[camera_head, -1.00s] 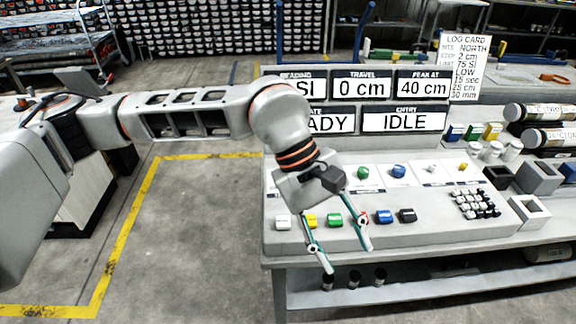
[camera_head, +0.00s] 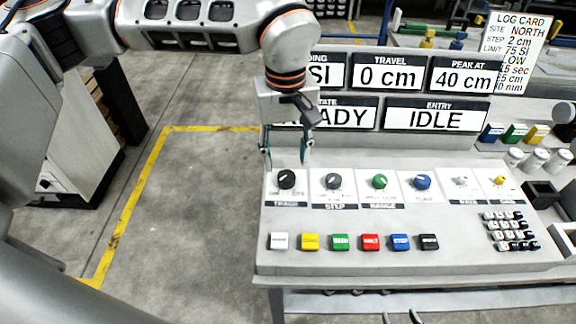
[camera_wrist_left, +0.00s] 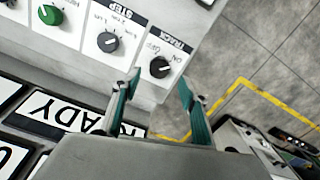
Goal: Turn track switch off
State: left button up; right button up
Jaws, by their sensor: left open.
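The track switch is a black knob (camera_head: 286,179) at the left end of the panel's upper row, on a white plate labelled TRACK. It also shows in the left wrist view (camera_wrist_left: 160,68), with ON and OFF lettering beside it. Its white pointer mark seems to lie toward the ON side, though it is small. My left gripper (camera_head: 285,159) is open and empty, its fingers pointing down just behind the knob, one to each side. In the left wrist view the fingertips (camera_wrist_left: 160,86) are apart and short of the knob. My right gripper (camera_head: 401,318) shows only two separated fingertips at the bottom edge.
The step knob (camera_head: 333,181) sits close to the right of the track switch. Green (camera_head: 380,181) and blue (camera_head: 422,181) knobs follow. Several coloured buttons line the panel front, with a keypad (camera_head: 511,231) at right. Display signs (camera_head: 436,116) stand behind the left gripper.

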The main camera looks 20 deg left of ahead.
aim_at(287, 175)
pick_arm(q)
jog(key=shift+w+f, duration=0.1)
jog(key=shift+f, duration=2.4)
jog(key=c, duration=1.1)
